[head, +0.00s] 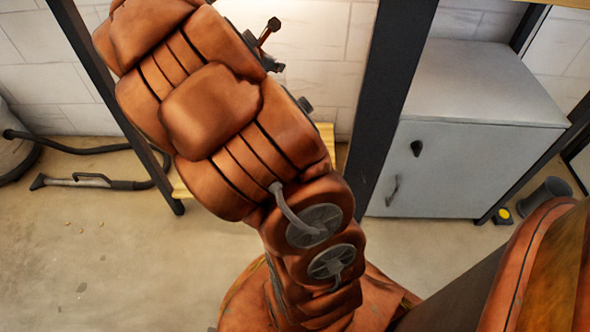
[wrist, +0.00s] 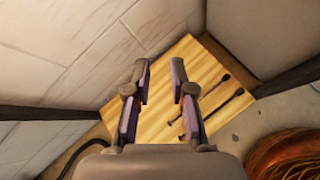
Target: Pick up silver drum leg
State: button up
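In the wrist view my gripper (wrist: 162,78) is open, its two fingers apart with nothing between them. Below it is a pale wooden board (wrist: 180,65). Two thin dark rods lie slantwise on the board to the right of the fingers: an upper rod (wrist: 206,92) and a lower rod (wrist: 222,108). They look like drum legs, but I cannot tell which is silver. The right finger hides part of the board near their lower left ends. In the head view my arm covers most of the board (head: 182,189), and I cannot make out the rods.
A dark upright post (head: 382,100) stands right of my arm, with a grey cabinet (head: 470,140) behind it. Another dark post (head: 120,110) stands at left. A vacuum hose and nozzle (head: 80,181) lie on the floor. In the wrist view a wall (wrist: 60,60) is close on the left.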

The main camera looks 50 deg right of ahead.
jog(key=w+d+f+n+t+y, duration=0.15)
jog(key=w+f+n, duration=0.25)
jog(key=f+n, duration=0.4)
jog(key=w+d+f+n+t+y, duration=0.1)
jog(key=w+d+f+n+y, duration=0.2)
jog(key=f+n, duration=0.55)
jog(key=s+a+f+n+g+y, duration=0.1)
jog(key=s+a+f+n, duration=0.1)
jog(key=f, duration=0.5)
jog(key=s+a+f+n+g+y+b, duration=0.1)
jog(key=a+f+n+y, duration=0.1)
jog(key=f+n, duration=0.3)
jog(key=s+a+f+n+g+y+b, duration=0.1)
jog(key=s+a+f+n, duration=0.1)
jog(key=f, duration=0.9)
jog(key=shift+s+a+f+n+y, duration=0.15)
jog(key=shift+s+n+y, duration=0.2)
jog(key=shift+n, duration=0.4)
jog(key=shift+w+b+x, duration=0.15)
jog(key=shift+b+x, duration=0.8)
jog(key=shift+x, duration=0.35)
jog(key=shift+w+b+x, duration=0.15)
jog(key=shift+b+x, duration=0.8)
jog(key=shift+x, duration=0.35)
grip_shut()
